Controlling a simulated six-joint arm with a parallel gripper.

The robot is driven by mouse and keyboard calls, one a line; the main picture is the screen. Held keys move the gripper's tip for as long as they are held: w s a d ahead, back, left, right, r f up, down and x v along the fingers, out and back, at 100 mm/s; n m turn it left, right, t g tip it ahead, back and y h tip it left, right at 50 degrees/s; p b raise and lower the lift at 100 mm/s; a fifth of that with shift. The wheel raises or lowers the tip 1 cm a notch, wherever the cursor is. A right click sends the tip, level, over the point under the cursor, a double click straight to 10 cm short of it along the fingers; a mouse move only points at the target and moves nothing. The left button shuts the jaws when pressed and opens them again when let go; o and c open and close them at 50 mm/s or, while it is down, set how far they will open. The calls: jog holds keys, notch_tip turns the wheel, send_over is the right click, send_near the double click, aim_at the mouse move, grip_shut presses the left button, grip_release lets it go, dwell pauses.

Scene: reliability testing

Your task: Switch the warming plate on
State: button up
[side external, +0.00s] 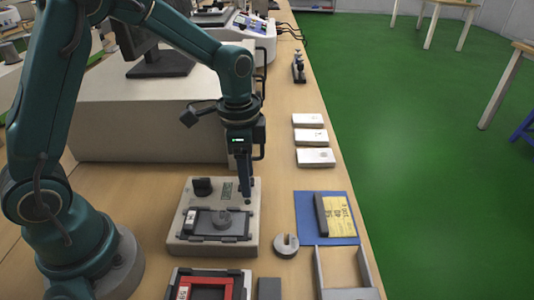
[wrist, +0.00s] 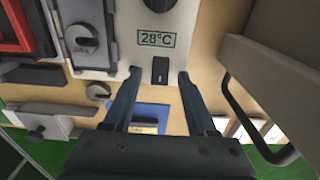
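The warming plate (side external: 180,238) is a pale box on the bench with a dark plate on top. In the wrist view its panel (wrist: 190,22) carries a display (wrist: 157,40) reading 28°C and a small black rocker switch (wrist: 160,70). My gripper (side external: 247,200) points down over the panel's right side in the side view and hides the switch there. In the wrist view my gripper (wrist: 159,77) is open and empty, with one finger on each side of the switch. I cannot tell whether the fingertips touch the panel.
A slotted disc (side external: 221,217) lies on the plate and another (side external: 286,245) on the bench. A black knob (side external: 202,187) stands left of the display. A blue mat (side external: 310,207) with a yellow label (side external: 341,216) lies to the right. A big pale box (side external: 130,130) stands behind.

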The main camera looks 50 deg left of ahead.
jog(key=shift+a+r, duration=0.1)
jog(key=shift+r, duration=2.45)
jog(key=shift+r, duration=0.1)
jog(key=s+r+n+t, duration=0.2)
jog(key=s+r+t, duration=0.25)
jog(key=r, duration=0.35)
jog(key=s+f+n, duration=0.2)
jog(key=s+n, duration=0.5)
jog(key=s, duration=0.1)
jog(key=shift+s+a+f+t, duration=0.2)
jog(key=shift+s+a+t, duration=0.15)
jog(key=shift+t, duration=0.1)
